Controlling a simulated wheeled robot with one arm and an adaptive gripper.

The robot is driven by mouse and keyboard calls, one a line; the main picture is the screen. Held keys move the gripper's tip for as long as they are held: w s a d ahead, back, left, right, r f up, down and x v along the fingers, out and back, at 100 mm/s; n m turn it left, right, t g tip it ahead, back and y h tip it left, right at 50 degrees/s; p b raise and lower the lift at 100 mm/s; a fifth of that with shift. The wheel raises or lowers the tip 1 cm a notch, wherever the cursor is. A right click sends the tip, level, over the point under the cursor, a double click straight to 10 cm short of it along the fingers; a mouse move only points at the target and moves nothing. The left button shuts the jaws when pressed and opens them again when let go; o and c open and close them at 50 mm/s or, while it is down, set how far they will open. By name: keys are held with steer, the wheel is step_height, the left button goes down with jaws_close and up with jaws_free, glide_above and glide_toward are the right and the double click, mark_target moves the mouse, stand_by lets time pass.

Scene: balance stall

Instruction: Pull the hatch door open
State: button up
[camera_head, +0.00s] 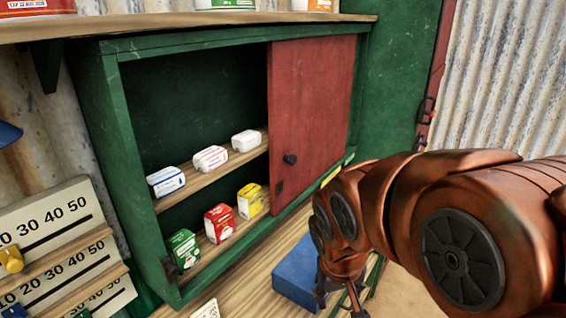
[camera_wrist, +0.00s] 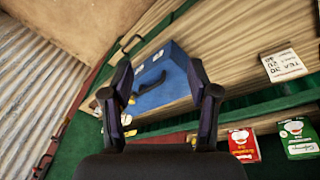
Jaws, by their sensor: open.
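A red door panel (camera_head: 312,110) with a round black knob (camera_head: 290,159) covers the right part of a green cabinet (camera_head: 105,150); the left part is uncovered. Farther right is a green panel with a red edge and a black handle (camera_head: 427,108). I cannot tell for sure which of these is the hatch door. My gripper (camera_head: 340,298) points down below the cabinet, beside a blue box (camera_head: 295,272), apart from both. In the wrist view my gripper (camera_wrist: 162,86) is open and empty, with the blue box (camera_wrist: 160,78) and its black handle beyond the fingers.
Small boxes stand on two cabinet shelves, including a red box (camera_head: 220,222) and a green box (camera_head: 183,249). A tea card (camera_wrist: 284,65) stands on the wooden counter (camera_wrist: 215,45). Number boards (camera_head: 60,230) are at left. A shelf (camera_head: 190,22) overhangs the cabinet.

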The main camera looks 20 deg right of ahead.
steer(key=w+d+r+m+t+h+b, duration=0.1)
steer(key=w+d+r+t, duration=0.1)
steer(key=w+d, duration=0.4)
steer(key=w+d+r+t+h, duration=0.1)
steer(key=w+d+r+t, duration=0.15)
steer(key=w, duration=0.65)
steer(key=n+t+y+b, duration=0.5)
steer(key=n+t+y, duration=0.3)
steer(key=y, duration=0.6)
glide_toward(295, 161)
steer(key=w+a+m, duration=0.1)
steer(key=w+a, duration=0.1)
steer(key=shift+t, duration=0.35)
steer(key=p+x, duration=0.1)
steer(key=x, duration=0.5)
steer(key=shift+d+f, duration=0.15)
steer(key=shift+f, duration=0.05)
steer(key=shift+p+x, duration=0.4)
steer(key=shift+x, duration=0.5)
steer(key=shift+d+f, duration=0.1)
steer(key=shift+c, duration=0.3)
jaws_close()
